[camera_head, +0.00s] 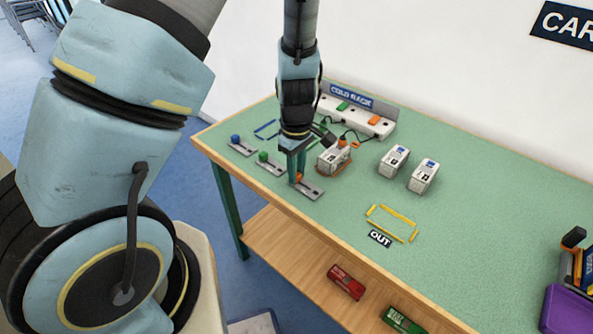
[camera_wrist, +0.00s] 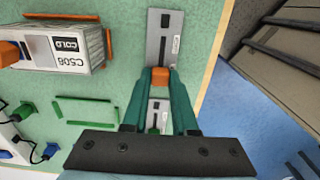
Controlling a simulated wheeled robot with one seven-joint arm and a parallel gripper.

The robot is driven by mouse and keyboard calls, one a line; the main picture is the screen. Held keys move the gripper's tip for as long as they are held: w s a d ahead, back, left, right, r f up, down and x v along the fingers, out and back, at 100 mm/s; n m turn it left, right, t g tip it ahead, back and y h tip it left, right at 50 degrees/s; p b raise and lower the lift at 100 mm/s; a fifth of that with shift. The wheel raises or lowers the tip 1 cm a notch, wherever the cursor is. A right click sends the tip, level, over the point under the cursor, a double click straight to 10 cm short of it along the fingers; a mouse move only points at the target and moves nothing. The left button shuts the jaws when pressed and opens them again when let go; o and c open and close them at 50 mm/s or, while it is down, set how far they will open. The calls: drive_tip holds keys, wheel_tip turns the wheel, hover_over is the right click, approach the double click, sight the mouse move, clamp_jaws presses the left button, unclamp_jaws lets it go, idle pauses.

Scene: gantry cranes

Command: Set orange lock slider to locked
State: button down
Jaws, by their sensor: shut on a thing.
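The orange lock slider (camera_head: 299,177) is a small knob on a grey metal plate (camera_head: 313,193) near the table's left edge. My gripper (camera_head: 296,172) reaches down from above, and its green fingers are shut on the knob. In the wrist view the orange knob (camera_wrist: 160,76) sits between the fingertips of my gripper (camera_wrist: 160,74), with a dark slot in the grey plate (camera_wrist: 155,45) beyond it. In the head view the knob is toward the plate's upper-left end. Lock markings are too small to read.
A white container (camera_head: 334,158) marked COLD (camera_wrist: 67,45) stands close beside the plate. Green (camera_head: 263,157) and blue (camera_head: 235,139) sliders line the left edge. A white power strip (camera_head: 355,116) with cords is behind.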

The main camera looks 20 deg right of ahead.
sight(310, 189)
drive_tip(key=shift+s, duration=0.1)
idle(0.7)
drive_tip(key=s+d, duration=0.1)
drive_tip(key=s+p, duration=0.1)
drive_tip(key=s, duration=0.1)
drive_tip(key=shift+d+r, duration=0.1)
drive_tip(key=shift+d, duration=0.3)
drive_tip(key=shift+s+d, duration=0.15)
drive_tip(key=shift+s, duration=0.2)
drive_tip(key=c, duration=0.7)
unclamp_jaws()
wheel_tip(310, 189, up, 11)
drive_tip(key=shift+f+p, duration=0.2)
drive_tip(key=shift+p, duration=0.25)
